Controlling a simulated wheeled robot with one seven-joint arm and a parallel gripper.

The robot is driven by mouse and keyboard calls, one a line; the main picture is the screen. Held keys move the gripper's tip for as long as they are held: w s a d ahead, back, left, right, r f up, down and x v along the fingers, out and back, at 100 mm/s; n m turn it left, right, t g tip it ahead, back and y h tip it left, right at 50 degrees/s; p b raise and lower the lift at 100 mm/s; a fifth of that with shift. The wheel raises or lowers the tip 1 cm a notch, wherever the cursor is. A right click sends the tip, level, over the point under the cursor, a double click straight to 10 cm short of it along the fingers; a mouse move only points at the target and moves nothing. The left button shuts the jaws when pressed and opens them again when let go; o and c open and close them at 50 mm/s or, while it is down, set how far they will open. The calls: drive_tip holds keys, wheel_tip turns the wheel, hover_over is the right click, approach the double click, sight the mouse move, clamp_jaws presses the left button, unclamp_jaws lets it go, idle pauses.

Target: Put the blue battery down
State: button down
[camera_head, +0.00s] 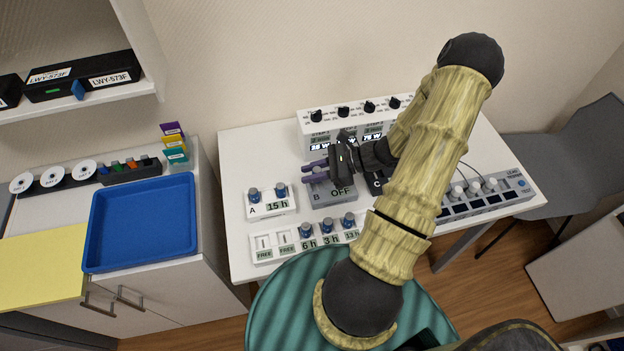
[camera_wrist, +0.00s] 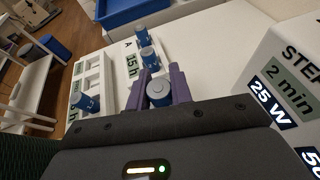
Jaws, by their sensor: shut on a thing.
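My gripper (camera_head: 316,170) has purple fingers and is above the grey block B (camera_head: 342,193), which is labelled OFF. In the wrist view my gripper (camera_wrist: 158,88) is shut on a blue battery (camera_wrist: 159,94) with a grey top. Whether this battery touches block B below is hidden. Two similar blue batteries stand in the white block A (camera_head: 259,210), labelled 15 h. In front, a white rack (camera_head: 293,249) has two empty slots marked FREE and three blue batteries (camera_head: 328,229) at 6 h, 3 h and 13 h.
A white box with black knobs (camera_head: 318,125) stands behind my gripper. Block C (camera_head: 376,183) is partly hidden by my arm. A grey panel with white knobs (camera_head: 487,203) lies to the right. A blue tray (camera_head: 140,222) is on the left cabinet. The white table (camera_head: 233,160) is bare at its left back.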

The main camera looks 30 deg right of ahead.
sight(312, 187)
wheel_tip(312, 187, down, 4)
drive_tip(key=shift+r, duration=0.1)
drive_tip(key=shift+w, duration=0.1)
drive_tip(key=c, duration=1.3)
unclamp_jaws()
drive_tip(key=shift+d, duration=0.1)
drive_tip(key=shift+o, duration=0.2)
